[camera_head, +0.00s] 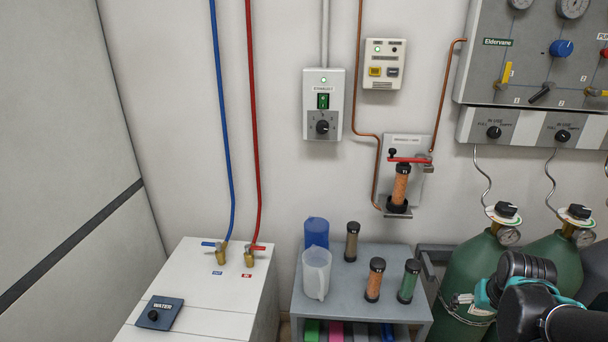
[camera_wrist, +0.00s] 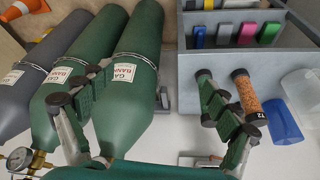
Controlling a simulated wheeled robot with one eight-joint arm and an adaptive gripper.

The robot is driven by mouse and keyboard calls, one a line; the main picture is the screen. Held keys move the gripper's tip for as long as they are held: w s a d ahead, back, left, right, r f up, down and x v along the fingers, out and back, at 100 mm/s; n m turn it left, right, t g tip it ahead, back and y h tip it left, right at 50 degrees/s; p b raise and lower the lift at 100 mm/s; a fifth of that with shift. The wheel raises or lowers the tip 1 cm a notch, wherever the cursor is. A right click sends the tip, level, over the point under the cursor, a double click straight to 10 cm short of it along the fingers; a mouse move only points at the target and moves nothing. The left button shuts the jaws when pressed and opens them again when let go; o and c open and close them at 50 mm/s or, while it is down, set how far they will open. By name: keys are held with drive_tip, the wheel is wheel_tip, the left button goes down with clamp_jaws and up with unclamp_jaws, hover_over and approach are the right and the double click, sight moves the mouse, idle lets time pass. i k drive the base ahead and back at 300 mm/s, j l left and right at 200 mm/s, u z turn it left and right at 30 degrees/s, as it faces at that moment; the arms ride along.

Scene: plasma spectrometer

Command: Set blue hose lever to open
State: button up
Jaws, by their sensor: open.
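The blue hose lever (camera_head: 209,244) sits on a brass valve (camera_head: 221,255) at the lower end of the blue hose (camera_head: 222,120), on top of the white cabinet (camera_head: 215,305). The lever points left, crosswise to the hose. A red lever (camera_head: 257,248) is on the matching valve to its right. My gripper (camera_head: 463,299) is at the lower right of the head view, far from the blue lever, in front of the green cylinders. In the wrist view my gripper (camera_wrist: 152,78) is open, its two fingers wide apart with nothing held between them. The blue lever is outside the wrist view.
A grey shelf (camera_head: 340,262) with a blue jug (camera_head: 316,232), a clear jug (camera_head: 316,274) and several tubes stands between the cabinet and my gripper. Green cylinders (camera_head: 470,270) stand at right. Space above the cabinet is clear besides the hoses.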

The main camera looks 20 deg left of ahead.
sight(218, 245)
drive_tip(key=u, duration=1.9)
